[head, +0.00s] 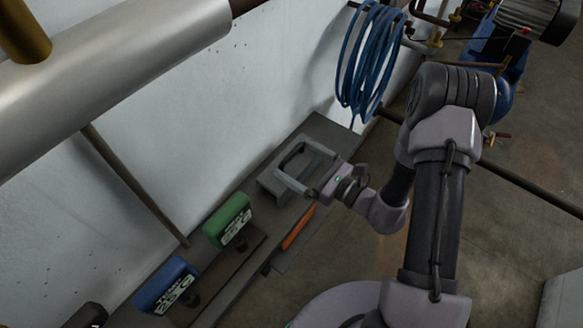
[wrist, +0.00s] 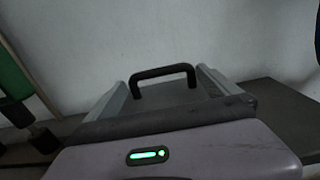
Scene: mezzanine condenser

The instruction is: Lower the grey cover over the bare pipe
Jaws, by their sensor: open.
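A grey cover (head: 268,186) sits on the dark bench against the wall, partly hidden by my gripper. Its dark arched handle (wrist: 165,71) stands upright in the wrist view, with the cover's flat grey top (wrist: 170,95) below it. My gripper (head: 289,157) is open over the cover. In the wrist view its two fingers (wrist: 162,80) reach forward on either side of the handle, with a gap on both sides. A short brown stretch of bare-looking pipe (head: 243,5) shows at the top edge, where the silver pipe cladding (head: 120,65) ends.
Green (head: 229,219) and blue (head: 166,284) labelled valve-like items stand on the bench (head: 238,268) nearer me. An orange item (head: 298,228) is at its front edge. A blue hose coil (head: 368,65) hangs beyond. A thin brown pipe (head: 135,185) slants along the wall.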

